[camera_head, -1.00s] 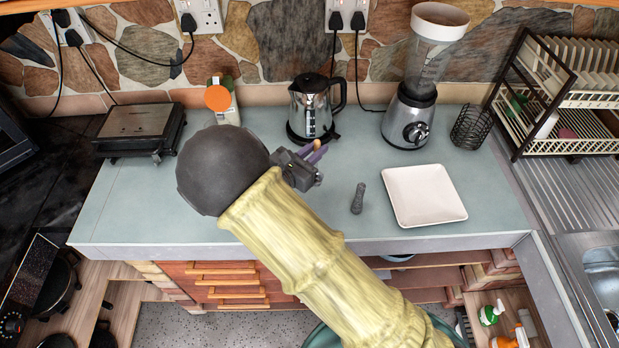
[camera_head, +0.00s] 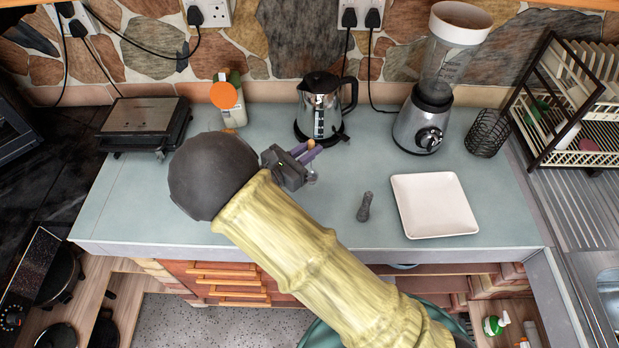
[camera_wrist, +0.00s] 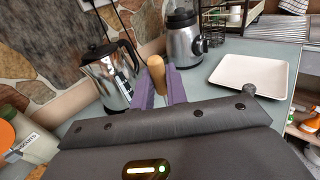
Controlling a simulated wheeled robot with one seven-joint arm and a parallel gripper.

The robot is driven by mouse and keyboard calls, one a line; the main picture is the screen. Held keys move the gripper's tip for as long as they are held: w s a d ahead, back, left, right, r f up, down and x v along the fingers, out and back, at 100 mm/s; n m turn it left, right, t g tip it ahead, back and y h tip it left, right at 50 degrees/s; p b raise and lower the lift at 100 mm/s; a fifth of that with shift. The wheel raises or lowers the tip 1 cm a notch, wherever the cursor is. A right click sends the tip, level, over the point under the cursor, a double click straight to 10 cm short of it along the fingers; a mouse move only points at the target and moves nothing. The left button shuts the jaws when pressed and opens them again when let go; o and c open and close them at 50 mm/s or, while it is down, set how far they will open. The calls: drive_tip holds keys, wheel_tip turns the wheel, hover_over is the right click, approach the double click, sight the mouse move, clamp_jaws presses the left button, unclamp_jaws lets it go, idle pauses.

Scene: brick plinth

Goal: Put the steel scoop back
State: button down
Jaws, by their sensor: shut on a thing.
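My gripper (camera_head: 306,152) is above the counter, in front of the kettle, with its purple fingers pointing to the right in the head view. In the wrist view, its fingers (camera_wrist: 161,85) are shut on a tan, rounded, handle-like thing (camera_wrist: 156,70). No bare steel scoop shows elsewhere.
A steel kettle (camera_head: 322,108) stands behind my gripper, with a blender (camera_head: 422,122) and wire holder (camera_head: 487,133) to its right. An orange-lidded jar (camera_head: 232,108) and a grill (camera_head: 144,125) stand left. A dish rack (camera_head: 545,150) is far right. The front left counter is clear.

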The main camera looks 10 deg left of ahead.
sight(313, 177)
drive_tip(key=shift+f+p, duration=0.4)
drive_tip(key=shift+f, duration=1.45)
drive_tip(key=shift+f+p, duration=0.6)
drive_tip(key=shift+f, duration=1.7)
drive_tip(key=c, duration=1.4)
unclamp_jaws()
drive_tip(key=shift+r, duration=0.1)
